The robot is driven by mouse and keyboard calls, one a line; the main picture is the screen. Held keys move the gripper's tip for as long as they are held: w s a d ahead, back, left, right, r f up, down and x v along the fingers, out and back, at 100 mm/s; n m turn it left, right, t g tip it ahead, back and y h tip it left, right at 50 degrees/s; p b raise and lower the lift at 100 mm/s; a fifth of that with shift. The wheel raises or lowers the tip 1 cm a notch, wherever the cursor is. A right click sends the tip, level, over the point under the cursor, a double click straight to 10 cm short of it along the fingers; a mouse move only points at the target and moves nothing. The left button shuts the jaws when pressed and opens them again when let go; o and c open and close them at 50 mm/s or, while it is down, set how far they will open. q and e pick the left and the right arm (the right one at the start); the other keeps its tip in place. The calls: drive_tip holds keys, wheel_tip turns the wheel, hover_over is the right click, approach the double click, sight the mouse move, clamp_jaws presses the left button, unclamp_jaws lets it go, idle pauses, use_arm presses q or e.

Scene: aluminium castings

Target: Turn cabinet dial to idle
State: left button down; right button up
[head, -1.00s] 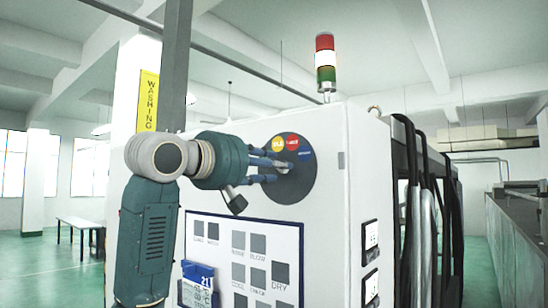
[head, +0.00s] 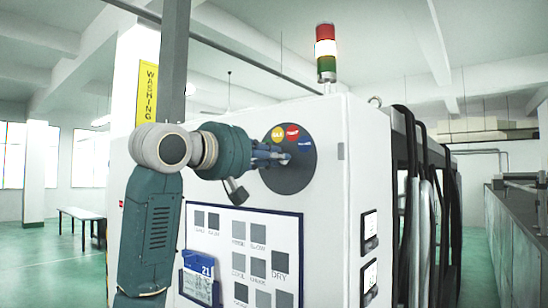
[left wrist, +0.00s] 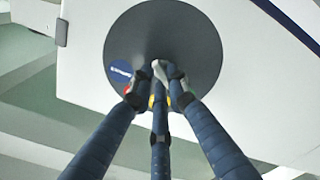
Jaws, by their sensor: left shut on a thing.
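The dial (head: 292,182) is a dark grey round disc high on the front of the white cabinet (head: 335,215). Yellow (head: 277,134), red (head: 292,133) and blue (head: 305,144) labels sit along its upper edge. My left gripper (head: 284,158) reaches in from the left, its fingers drawn together at the disc's middle. In the left wrist view the three blue fingers close around a small pale knob (left wrist: 160,67) at the centre of the disc (left wrist: 190,40). The fingers hide most of the knob, so its pointing direction cannot be told. My right gripper is not in view.
Below the dial is a panel of grey squares (head: 238,230) with a blue-and-white calendar (head: 199,280). A red, white and green signal tower (head: 326,55) stands on top. Black hoses (head: 412,200) hang on the cabinet's right side. A bench (head: 82,214) stands far left.

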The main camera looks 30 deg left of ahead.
use_arm(q)
drive_tip(key=shift+f+m, duration=0.1)
drive_tip(key=shift+m, duration=3.3)
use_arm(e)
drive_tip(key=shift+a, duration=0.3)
use_arm(q)
drive_tip(key=shift+m, duration=0.3)
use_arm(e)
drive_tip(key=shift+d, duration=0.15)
use_arm(q)
drive_tip(key=c, duration=1.7)
unclamp_jaws()
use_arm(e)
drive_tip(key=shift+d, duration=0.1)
use_arm(q)
drive_tip(key=s, duration=1.2)
drive_tip(key=shift+a, duration=0.4)
